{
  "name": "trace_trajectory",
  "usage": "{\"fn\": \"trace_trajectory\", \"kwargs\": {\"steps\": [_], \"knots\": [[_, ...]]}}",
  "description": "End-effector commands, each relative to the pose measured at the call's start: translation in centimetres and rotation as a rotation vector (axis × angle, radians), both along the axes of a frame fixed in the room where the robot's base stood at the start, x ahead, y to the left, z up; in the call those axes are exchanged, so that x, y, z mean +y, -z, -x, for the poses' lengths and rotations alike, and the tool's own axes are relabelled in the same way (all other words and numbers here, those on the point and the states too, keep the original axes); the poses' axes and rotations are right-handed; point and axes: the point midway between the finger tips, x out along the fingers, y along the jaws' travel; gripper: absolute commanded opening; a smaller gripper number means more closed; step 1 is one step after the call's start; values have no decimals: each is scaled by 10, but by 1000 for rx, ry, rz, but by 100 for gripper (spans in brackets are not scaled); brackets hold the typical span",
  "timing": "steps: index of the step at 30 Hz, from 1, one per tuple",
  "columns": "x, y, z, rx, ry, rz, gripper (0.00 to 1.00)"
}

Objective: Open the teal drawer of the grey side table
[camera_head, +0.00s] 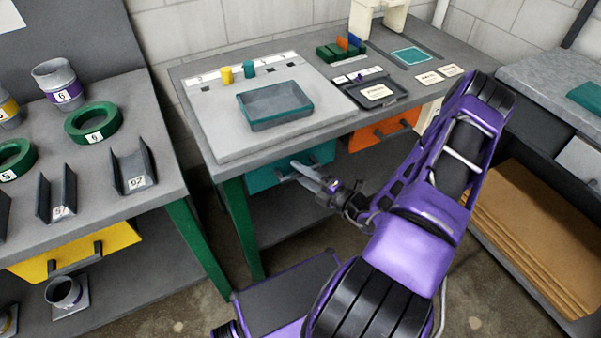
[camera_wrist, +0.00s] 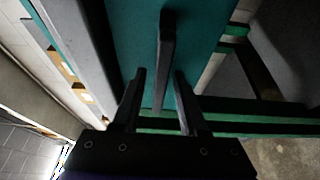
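The teal drawer (camera_head: 262,176) sits under the left part of the grey side table (camera_head: 222,160), its front close below the tabletop and seemingly shut. Its front also fills the upper middle of the wrist view (camera_wrist: 205,35). The dark bar handle (camera_wrist: 166,45) stands out from the drawer front. My gripper (camera_head: 312,178) reaches the drawer front from the right and partly covers it. In the wrist view my gripper (camera_wrist: 160,75) is open, one finger on each side of the handle, with gaps visible. Whether the fingertips are deep enough around the handle is unclear.
An orange drawer (camera_head: 383,132) is to the right under the same top. A teal-rimmed tray (camera_head: 275,119) and a dark tray (camera_head: 371,102) stand on top. A green table leg (camera_head: 241,225) is left of the drawer. A bench with a yellow drawer (camera_head: 75,252) stands left.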

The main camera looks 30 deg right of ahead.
Motion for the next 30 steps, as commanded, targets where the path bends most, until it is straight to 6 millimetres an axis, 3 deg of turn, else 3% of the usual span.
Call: {"fn": "trace_trajectory", "kwargs": {"steps": [1,6,30], "knots": [[0,0,0,0,0,0,31],[0,0,0,0,0,0,1],[0,0,0,-1,0,0,0]]}}
